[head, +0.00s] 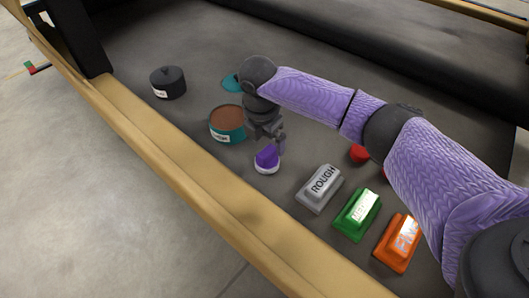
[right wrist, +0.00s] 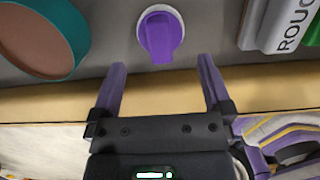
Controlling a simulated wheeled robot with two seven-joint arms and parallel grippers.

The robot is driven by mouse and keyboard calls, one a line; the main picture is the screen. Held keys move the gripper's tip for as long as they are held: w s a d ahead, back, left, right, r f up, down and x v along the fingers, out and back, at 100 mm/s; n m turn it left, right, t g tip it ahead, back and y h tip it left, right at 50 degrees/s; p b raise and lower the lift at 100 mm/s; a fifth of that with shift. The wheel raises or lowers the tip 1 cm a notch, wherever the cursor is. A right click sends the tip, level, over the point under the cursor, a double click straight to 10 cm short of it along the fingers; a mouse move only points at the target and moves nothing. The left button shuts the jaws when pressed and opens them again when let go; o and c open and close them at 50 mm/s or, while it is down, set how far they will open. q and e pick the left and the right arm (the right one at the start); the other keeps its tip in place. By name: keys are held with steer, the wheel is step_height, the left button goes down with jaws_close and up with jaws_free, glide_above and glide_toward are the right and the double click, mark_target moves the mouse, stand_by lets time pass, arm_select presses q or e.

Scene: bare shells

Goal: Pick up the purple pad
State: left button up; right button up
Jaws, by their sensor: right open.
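The purple pad (head: 267,157) has a purple top and a white base. It sits on the dark grey surface near the wooden front edge. In the right wrist view the purple pad (right wrist: 160,36) is ahead of the fingertips, roughly centred between them. My right gripper (head: 277,141) is just above and beside the pad in the head view. In the right wrist view my right gripper (right wrist: 159,62) is open, with nothing between its fingers. My left gripper is not in view.
A teal tin (head: 227,123) with brown contents stands left of the pad. A grey block marked ROUGH (head: 319,188), a green block (head: 356,214) and an orange block (head: 397,243) lie to the right. A dark round container (head: 168,82) is further left. A wooden rail (head: 180,170) borders the front.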

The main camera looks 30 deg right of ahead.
mark_target(267, 151)
steer(key=f+b, duration=0.4)
steer(key=f, duration=0.1)
steer(key=f+b, duration=0.1)
steer(key=f, duration=0.2)
steer(key=shift+w+d+f+b, duration=0.1)
steer(key=shift+d+b, duration=0.3)
steer(key=shift+r, duration=0.35)
steer(key=shift+p, duration=0.3)
steer(key=c, duration=0.9)
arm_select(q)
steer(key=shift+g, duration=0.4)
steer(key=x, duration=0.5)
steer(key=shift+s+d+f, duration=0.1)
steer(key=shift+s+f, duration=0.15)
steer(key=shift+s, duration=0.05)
arm_select(e)
steer(key=shift+c, duration=0.2)
